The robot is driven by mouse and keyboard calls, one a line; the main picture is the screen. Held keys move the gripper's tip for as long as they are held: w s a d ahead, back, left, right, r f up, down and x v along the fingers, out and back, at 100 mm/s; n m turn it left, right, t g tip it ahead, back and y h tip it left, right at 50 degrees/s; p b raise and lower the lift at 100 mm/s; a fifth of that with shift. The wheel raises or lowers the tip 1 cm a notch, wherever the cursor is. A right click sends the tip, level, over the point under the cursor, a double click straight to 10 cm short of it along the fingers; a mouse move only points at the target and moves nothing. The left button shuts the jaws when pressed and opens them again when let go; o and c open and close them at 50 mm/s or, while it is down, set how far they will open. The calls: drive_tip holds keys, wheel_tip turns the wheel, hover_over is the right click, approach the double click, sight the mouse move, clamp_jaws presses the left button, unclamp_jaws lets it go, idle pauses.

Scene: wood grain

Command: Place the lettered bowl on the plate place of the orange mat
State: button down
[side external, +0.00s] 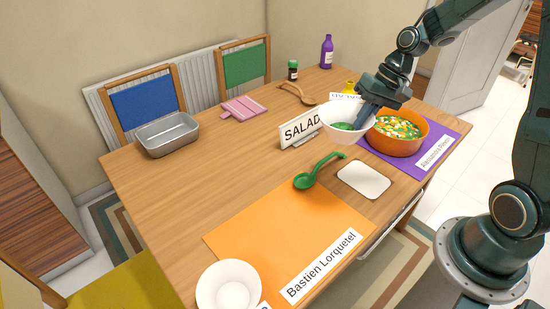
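The orange mat (250,235) lies at the front of the table, with a "Bastien Lorquetel" name strip (318,264) along its right edge. A white bowl (340,136) with something green inside is at my gripper (366,117), beside the SALAD sign. The gripper's fingers appear closed on the bowl's right rim, and the bowl looks slightly tilted. I cannot read lettering on either bowl.
An orange bowl of mixed vegetables (396,145) stands on the purple mat (440,137). A metal tin (166,134) and pink board (243,108) are farther back. The table's left middle is clear.

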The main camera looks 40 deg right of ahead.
sight(332, 126)
drive_tip(key=w+a+n, duration=0.1)
drive_tip(key=a, duration=0.1)
drive_tip(key=w+a+n+g, duration=0.1)
drive_tip(key=a+n, duration=0.1)
drive_tip(key=a, duration=0.1)
drive_tip(key=w+a+n, duration=0.1)
drive_tip(key=a, duration=0.1)
drive_tip(key=shift+w+a+n+g+y, duration=0.2)
drive_tip(key=shift+a+n+g+y, duration=0.1)
drive_tip(key=shift+a, duration=0.05)
drive_tip(key=w+a+n+g, duration=0.1)
drive_tip(key=a+n+g, duration=0.1)
drive_tip(key=a+n, duration=0.65)
drive_tip(key=f, duration=0.5)
drive_tip(key=a+f+m, duration=0.1)
drive_tip(key=f, duration=0.4)
drive_tip(key=a+f+m, duration=0.1)
drive_tip(key=f, duration=0.5)
drive_tip(key=shift+w+a+m, duration=0.15)
drive_tip(key=shift+w+m, duration=0.1)
drive_tip(key=shift+f, duration=0.1)
drive_tip(key=shift+f, duration=1.85)
